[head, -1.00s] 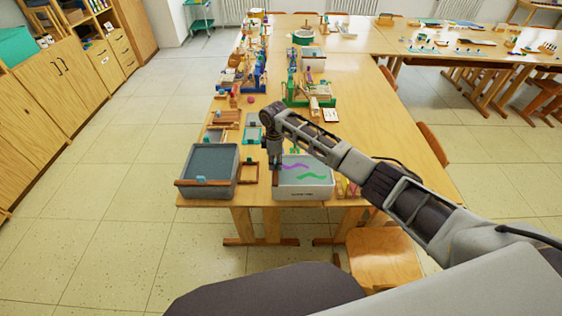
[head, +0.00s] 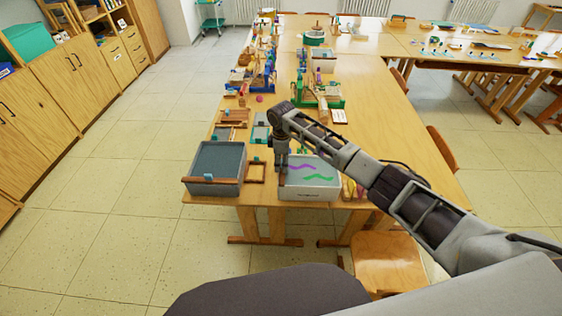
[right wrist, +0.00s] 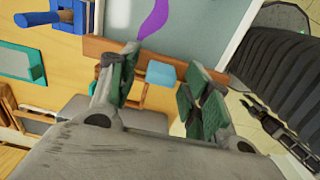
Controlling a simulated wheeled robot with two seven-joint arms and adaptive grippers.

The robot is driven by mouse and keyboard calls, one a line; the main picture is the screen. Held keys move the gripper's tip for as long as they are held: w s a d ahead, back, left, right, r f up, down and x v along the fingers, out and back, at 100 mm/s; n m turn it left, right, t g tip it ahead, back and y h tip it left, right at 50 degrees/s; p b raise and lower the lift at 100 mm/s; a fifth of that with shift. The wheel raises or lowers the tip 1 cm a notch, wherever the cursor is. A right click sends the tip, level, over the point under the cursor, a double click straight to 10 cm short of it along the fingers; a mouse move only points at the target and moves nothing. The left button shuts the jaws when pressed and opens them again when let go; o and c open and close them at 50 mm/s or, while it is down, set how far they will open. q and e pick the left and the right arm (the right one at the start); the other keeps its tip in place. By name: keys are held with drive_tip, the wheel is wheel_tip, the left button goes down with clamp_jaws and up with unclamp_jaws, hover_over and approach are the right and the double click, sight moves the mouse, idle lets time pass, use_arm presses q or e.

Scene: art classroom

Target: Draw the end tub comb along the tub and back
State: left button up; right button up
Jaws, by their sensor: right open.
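The pale grey tub (head: 312,194) with purple and green streaks stands at the near end of the table; it also shows in the right wrist view (right wrist: 203,35). Its wooden comb (right wrist: 108,50) lies along the tub's left side in the head view, mostly hidden there by my right gripper. The comb's teal handle (right wrist: 165,73) shows in the right wrist view. My right gripper (head: 281,166) points down at that side. In the right wrist view its open fingers (right wrist: 160,92) stand on either side of the handle, with gaps visible. My left gripper is not in view.
A dark-filled grey tub (head: 217,160) with a wooden bar (head: 228,182) at its near edge stands to the left. A small wooden frame (head: 256,172) lies between the tubs. Several tools and racks fill the table further back; its right part is clear.

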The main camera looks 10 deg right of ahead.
wheel_tip(320, 180, up, 12)
drive_tip(key=shift+a, duration=0.15)
idle(0.6)
idle(0.4)
